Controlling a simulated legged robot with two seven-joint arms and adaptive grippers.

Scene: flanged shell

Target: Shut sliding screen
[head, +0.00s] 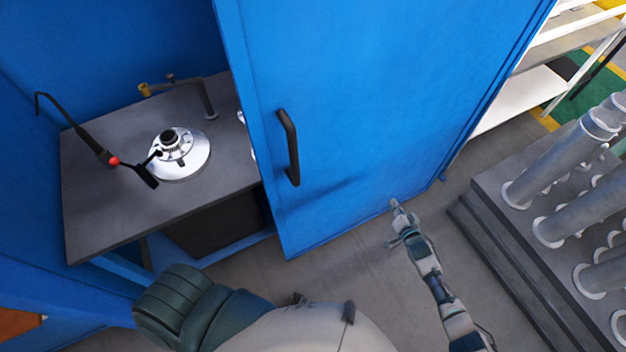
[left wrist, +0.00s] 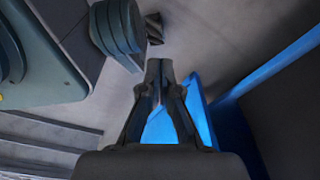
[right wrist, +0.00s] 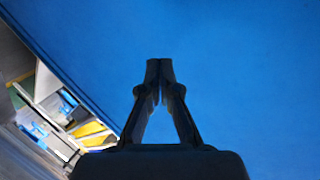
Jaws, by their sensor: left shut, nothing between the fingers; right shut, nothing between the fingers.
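The sliding screen (head: 370,90) is a large blue panel with a black vertical handle (head: 289,147) near its left edge. It covers the right part of the blue booth, and the left part stands open. My right gripper (head: 396,206) is shut and empty, near the panel's lower part, right of and below the handle; contact cannot be told. In the right wrist view the shut fingertips (right wrist: 160,66) point at the blue surface (right wrist: 230,60). My left gripper shows in the left wrist view (left wrist: 160,68), shut and empty, over grey floor; it cannot be made out in the head view.
Inside the booth, a dark table (head: 95,205) bears a round silver flanged part (head: 182,158) and a black hooked tool (head: 95,145). At right, a grey platform (head: 490,215) holds several metal cylinders (head: 560,165). White shelving (head: 525,95) stands behind. Floor before the panel is clear.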

